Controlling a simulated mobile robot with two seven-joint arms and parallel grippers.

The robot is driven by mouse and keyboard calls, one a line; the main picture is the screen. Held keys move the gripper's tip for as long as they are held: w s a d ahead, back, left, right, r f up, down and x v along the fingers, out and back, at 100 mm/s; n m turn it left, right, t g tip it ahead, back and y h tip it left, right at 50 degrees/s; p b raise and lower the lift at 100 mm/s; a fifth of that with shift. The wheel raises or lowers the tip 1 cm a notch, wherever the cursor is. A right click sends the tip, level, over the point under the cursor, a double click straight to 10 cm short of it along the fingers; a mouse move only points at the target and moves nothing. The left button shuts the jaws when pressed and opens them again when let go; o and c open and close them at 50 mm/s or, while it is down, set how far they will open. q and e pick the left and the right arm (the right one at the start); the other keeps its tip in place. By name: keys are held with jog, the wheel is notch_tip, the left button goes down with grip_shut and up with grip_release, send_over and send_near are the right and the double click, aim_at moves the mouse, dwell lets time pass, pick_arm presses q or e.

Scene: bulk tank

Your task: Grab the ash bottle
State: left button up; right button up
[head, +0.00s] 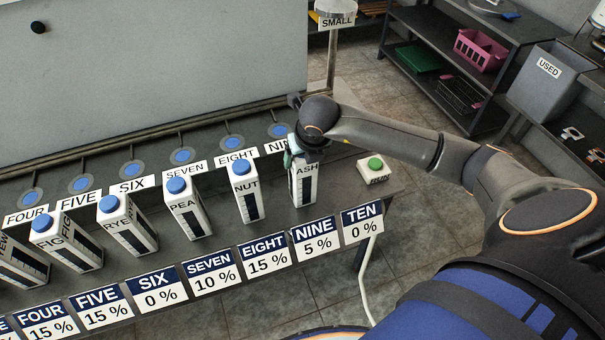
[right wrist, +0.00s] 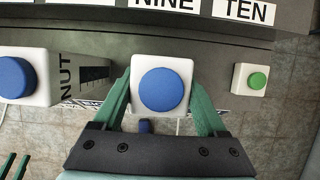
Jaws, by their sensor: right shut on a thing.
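The ash bottle (head: 303,188) is a white box-shaped bottle with a dark level strip and the label ASH. It stands upright on the grey bench, at the right end of the bottle row. My right gripper (head: 298,158) is around its top from above, shut on it. In the right wrist view the bottle's white top with its blue cap (right wrist: 164,90) sits between the two green fingers, and the right gripper (right wrist: 163,98) touches its sides. In the head view the gripper hides the bottle's cap. My left gripper does not show in the head view.
The NUT bottle (head: 246,192) stands just left, then PEA (head: 188,208), RYE (head: 127,226) and FIG (head: 66,243). A green-topped RUN button (head: 376,169) is close on the right. Percentage cards line the front edge. A small stand labelled SMALL (head: 334,18) rises behind.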

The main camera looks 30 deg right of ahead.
grip_shut()
